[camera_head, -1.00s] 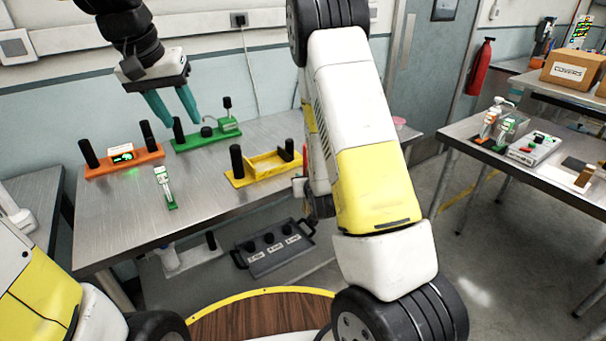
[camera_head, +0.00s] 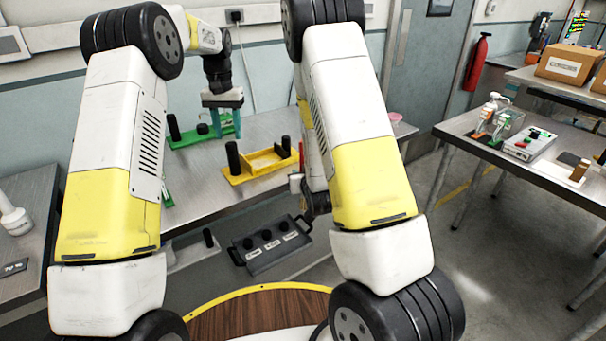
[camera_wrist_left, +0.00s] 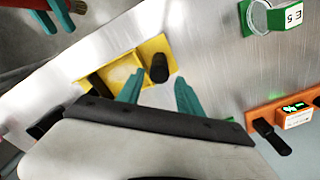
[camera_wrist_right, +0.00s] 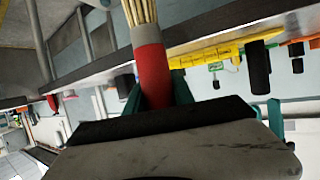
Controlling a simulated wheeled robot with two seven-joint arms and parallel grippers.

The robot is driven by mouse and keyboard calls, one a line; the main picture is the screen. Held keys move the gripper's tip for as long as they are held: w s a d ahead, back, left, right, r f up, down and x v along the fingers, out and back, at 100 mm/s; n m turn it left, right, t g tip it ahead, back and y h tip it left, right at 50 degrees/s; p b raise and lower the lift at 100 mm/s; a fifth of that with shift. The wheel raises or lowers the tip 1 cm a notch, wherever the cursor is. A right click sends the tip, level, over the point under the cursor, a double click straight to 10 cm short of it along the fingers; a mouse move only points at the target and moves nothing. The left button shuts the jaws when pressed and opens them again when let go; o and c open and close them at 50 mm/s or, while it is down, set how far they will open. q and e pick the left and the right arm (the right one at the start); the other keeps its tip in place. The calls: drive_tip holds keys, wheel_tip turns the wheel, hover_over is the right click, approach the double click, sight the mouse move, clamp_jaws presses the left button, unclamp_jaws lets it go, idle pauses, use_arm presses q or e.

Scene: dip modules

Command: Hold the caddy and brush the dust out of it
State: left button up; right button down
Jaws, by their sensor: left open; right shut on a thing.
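The yellow caddy (camera_head: 238,179), a shallow tray with upright black posts, stands on the metal table. It also shows in the left wrist view (camera_wrist_left: 157,43) and right wrist view (camera_wrist_right: 203,56). Dust in it cannot be made out. My left gripper (camera_head: 226,132) is open and empty, pointing down behind the caddy's left side in the head view. In the left wrist view its fingers (camera_wrist_left: 158,90) straddle the line towards a black post (camera_wrist_left: 160,68), apparently apart from it. My right gripper (camera_wrist_right: 155,92) is shut on the brush's red handle (camera_wrist_right: 152,72); pale bristles (camera_wrist_right: 141,12) point away. My right arm mostly hides it in the head view.
A green module (camera_head: 180,139) stands behind the caddy. An orange module (camera_wrist_left: 265,112) and a green-based piece (camera_wrist_left: 262,18) are nearby. A dark tray with knobs (camera_head: 270,247) is on the shelf below. A side table (camera_head: 535,165) at right holds several items.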

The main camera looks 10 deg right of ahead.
sight(234, 164)
use_arm(q)
wheel_tip(234, 164, down, 12)
drive_tip(key=shift+w+f, duration=0.1)
drive_tip(key=shift+f, duration=0.1)
idle(0.5)
clamp_jaws()
idle(1.0)
